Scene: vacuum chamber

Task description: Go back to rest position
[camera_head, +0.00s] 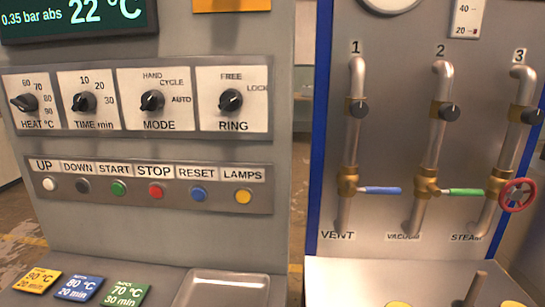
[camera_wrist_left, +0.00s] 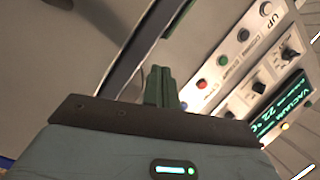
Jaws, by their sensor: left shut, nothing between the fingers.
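My left gripper (camera_wrist_left: 160,86) shows in the left wrist view, its two greenish fingers together and nothing between them. It is apart from the control panel (camera_wrist_left: 236,70), which appears tilted to its right in that view. Neither gripper shows in the head view. My right gripper is in no view.
In the head view the control panel (camera_head: 150,148) has knobs and a button row. Coloured cards (camera_head: 80,288) and a metal tray (camera_head: 225,290) lie below. Pipes with a blue lever (camera_head: 380,190), a green lever (camera_head: 467,192) and a red wheel (camera_head: 517,195) stand right, beyond a gap.

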